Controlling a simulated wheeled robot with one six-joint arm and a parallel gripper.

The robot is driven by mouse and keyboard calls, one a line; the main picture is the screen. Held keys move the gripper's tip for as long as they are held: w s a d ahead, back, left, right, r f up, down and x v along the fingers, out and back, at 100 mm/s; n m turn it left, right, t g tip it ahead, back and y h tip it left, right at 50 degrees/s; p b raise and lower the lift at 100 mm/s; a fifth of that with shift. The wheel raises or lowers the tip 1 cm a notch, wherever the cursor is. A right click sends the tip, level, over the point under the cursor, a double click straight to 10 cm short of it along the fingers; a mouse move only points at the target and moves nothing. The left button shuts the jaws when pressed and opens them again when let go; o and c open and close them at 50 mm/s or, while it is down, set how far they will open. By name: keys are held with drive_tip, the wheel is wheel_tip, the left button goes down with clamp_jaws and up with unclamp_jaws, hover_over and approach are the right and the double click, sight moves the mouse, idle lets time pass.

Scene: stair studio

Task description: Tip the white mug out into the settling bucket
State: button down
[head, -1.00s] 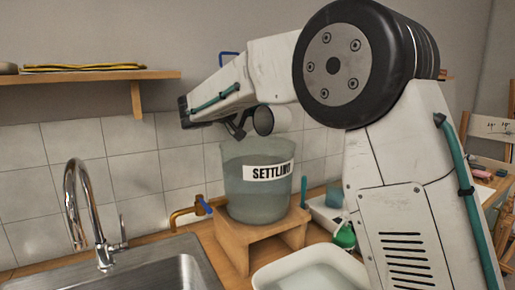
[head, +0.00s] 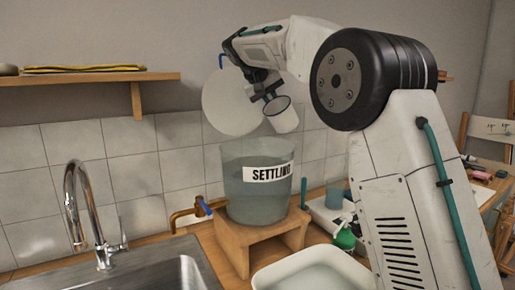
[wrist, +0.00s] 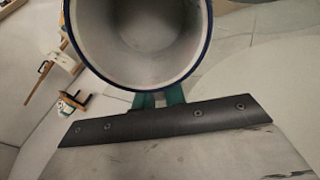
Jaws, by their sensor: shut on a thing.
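My gripper (head: 268,92) is shut on the white mug (head: 285,118) and holds it in the air. The mug has a dark blue rim and leans a little, with its mouth upward to the left and its base to the lower right. In the head view it appears just above the right part of the settling bucket (head: 250,205), apart from it. The bucket is translucent, has a SETTLING label and holds greyish liquid. In the wrist view I look into the mug (wrist: 140,75); the pale inside shows no clear contents. The fingertips are mostly hidden.
The bucket stands on a wooden stand (head: 238,247) beside a brass tap (head: 185,215). The sink (head: 150,272) and its faucet (head: 75,190) are left, a white basin (head: 270,278) in front. A pale round disc (head: 225,105) shows behind my gripper. A shelf (head: 100,77) is upper left.

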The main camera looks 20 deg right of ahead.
sight(282, 106)
drive_tip(key=shift+w+d+f+g+y, duration=0.25)
drive_tip(key=shift+d+f+y, duration=0.1)
drive_tip(key=shift+d+y, duration=0.15)
drive_tip(key=shift+w+d+f+g+y, duration=0.2)
drive_tip(key=shift+d+f+y, duration=0.15)
drive_tip(key=shift+d, duration=0.2)
drive_tip(key=shift+w+d+r+y, duration=0.25)
drive_tip(key=shift+d+y, duration=0.3)
drive_tip(key=shift+y, duration=0.2)
drive_tip(key=shift+w+d+f+g+y, duration=0.25)
drive_tip(key=shift+d+f+g+y, duration=0.25)
drive_tip(key=shift+d+f+y, duration=0.35)
drive_tip(key=shift+w+d+f+g+y, duration=0.25)
drive_tip(key=shift+d+f+g+y, duration=0.25)
drive_tip(key=shift+y, duration=0.55)
